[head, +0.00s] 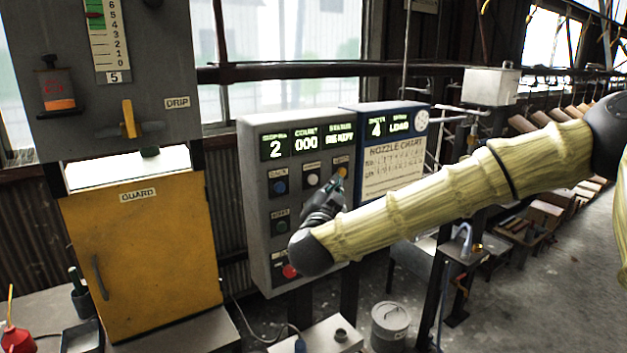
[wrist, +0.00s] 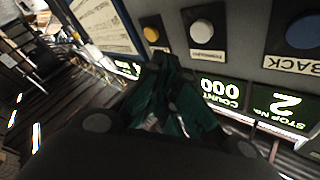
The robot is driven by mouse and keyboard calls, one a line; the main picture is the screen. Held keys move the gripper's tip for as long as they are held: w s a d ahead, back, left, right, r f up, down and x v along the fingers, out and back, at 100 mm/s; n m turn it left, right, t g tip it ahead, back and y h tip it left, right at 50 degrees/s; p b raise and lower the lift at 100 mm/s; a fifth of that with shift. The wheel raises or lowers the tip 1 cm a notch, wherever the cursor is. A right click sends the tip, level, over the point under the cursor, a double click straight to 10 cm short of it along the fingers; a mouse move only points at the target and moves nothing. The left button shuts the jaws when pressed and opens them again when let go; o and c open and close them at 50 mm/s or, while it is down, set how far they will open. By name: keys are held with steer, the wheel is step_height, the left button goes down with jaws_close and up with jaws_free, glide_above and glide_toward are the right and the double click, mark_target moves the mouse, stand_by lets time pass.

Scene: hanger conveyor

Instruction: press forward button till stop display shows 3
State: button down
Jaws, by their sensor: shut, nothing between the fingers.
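The grey control panel (head: 262,215) has a lit stop display (head: 275,148) reading 2; it also shows upside down in the wrist view (wrist: 284,103). The white button (head: 312,180) seems labelled FORWARD, though its label is small; it also shows in the wrist view (wrist: 202,33). A blue BACK button (head: 280,187) is left of it and a yellow button (head: 342,172) is right of it. My gripper (head: 338,186) is shut and empty, in front of the panel near the white and yellow buttons. In the wrist view its fingertips (wrist: 172,68) appear just below these buttons; contact cannot be told.
The count display (head: 306,143) reads 000. A green button (head: 282,227) and a red button (head: 290,271) sit lower on the panel, the red one close to my wrist. A blue nozzle chart board (head: 385,150) adjoins at right, and a yellow guard door (head: 140,250) stands left.

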mark_target(313, 180)
steer(key=shift+w+a, duration=0.55)
steer(key=shift+w, duration=0.2)
steer(key=shift+w+a, duration=0.5)
steer(key=shift+w, duration=0.2)
